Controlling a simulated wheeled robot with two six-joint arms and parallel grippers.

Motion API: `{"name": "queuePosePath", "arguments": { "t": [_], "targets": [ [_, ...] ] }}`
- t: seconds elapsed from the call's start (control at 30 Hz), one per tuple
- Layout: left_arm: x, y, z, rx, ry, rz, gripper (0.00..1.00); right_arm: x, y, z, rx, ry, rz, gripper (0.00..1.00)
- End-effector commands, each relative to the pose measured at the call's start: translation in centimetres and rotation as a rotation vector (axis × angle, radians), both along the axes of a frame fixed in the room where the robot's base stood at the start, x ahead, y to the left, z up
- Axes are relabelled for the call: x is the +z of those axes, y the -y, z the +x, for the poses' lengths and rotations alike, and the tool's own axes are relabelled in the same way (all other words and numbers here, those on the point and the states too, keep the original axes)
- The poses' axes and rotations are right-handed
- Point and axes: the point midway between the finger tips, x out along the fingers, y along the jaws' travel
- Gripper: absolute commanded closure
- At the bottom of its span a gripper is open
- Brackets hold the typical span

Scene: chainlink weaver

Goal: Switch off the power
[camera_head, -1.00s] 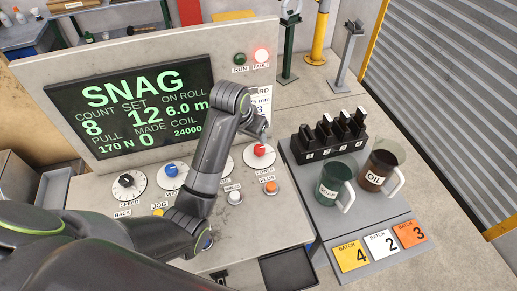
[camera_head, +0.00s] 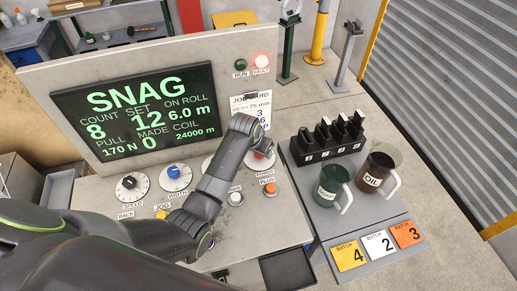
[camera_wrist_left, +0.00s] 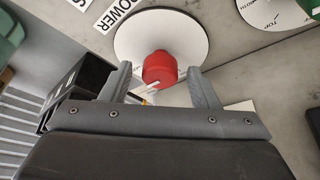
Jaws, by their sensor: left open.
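The power knob is red on a round white dial, labelled POWER. In the head view, my left arm's wrist covers most of the knob (camera_head: 262,160) on the panel's right side. In the left wrist view the red knob (camera_wrist_left: 160,69) stands between the two fingers of my left gripper (camera_wrist_left: 162,84). The fingers are apart, with a gap visible on each side of the knob. The white pointer mark on the knob is partly visible. My right gripper is in neither view.
A blue knob (camera_head: 173,171) and a black knob (camera_head: 129,182) sit left of my wrist. Two mugs, SOAP (camera_head: 331,180) and OIL (camera_head: 375,172), stand on the right-hand shelf beside a black rack (camera_head: 327,139).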

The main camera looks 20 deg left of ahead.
Motion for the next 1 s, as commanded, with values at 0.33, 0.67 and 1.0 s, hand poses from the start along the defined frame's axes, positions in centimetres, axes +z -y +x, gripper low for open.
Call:
{"name": "queuePosePath", "arguments": {
  "t": [0.33, 0.67, 1.0],
  "targets": [
    [-0.01, 0.01, 0.01, 0.0, 0.0, 0.0, 0.59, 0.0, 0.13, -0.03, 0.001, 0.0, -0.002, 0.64],
    [0.0, 0.01, 0.01, 0.002, 0.0, 0.0, 0.89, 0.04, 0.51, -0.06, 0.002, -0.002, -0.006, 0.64],
    [0.01, 0.11, -0.02, 0.106, 0.0, -0.001, 0.89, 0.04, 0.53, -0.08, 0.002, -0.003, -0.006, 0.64]
  ]
}}
